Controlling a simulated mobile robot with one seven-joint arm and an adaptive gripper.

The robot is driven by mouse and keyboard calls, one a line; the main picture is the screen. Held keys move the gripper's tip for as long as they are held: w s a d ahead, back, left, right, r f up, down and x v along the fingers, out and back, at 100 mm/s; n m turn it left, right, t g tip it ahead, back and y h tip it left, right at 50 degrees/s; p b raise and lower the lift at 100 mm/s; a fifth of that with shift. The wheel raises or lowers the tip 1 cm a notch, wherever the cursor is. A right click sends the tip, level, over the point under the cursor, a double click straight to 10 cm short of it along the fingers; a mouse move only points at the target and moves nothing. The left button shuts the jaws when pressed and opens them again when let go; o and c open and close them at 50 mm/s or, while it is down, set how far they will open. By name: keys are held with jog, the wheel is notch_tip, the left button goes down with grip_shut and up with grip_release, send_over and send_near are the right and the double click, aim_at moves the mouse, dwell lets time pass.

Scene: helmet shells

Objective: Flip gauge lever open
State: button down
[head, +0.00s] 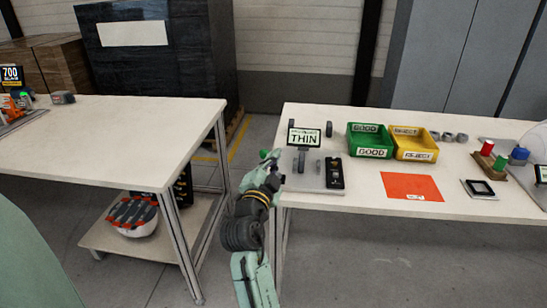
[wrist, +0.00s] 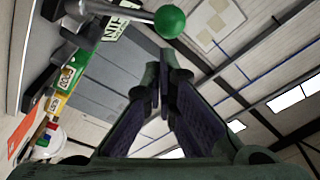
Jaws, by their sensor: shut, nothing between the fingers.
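The gauge stands on a grey plate (head: 300,183) at the left end of the right table, with a display reading THIN (head: 304,138). In the wrist view its lever is a metal rod (wrist: 128,14) ending in a green ball knob (wrist: 170,22). My gripper (head: 271,157) is at the left side of the gauge, over the table's left edge. In the wrist view my gripper (wrist: 162,68) has its fingertips together and empty, and the knob shows just beyond the tips. I cannot tell whether they touch. In the head view my gripper partly hides the lever area.
A green GOOD bin (head: 370,141) and a yellow REJECT bin (head: 414,144) stand behind. An orange sheet (head: 412,187) lies in front of them. A black panel (head: 334,173) is right of the gauge. Another table (head: 120,140) is to the left, with a gap between.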

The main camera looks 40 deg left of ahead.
jog(key=b, duration=0.1)
jog(key=a+b, duration=0.1)
jog(key=n+b, duration=0.1)
jog(key=b, duration=0.1)
jog(key=shift+s+a+f, duration=0.25)
jog(key=shift+a+f, duration=0.1)
jog(key=shift+a, duration=0.1)
jog(key=shift+s, duration=0.1)
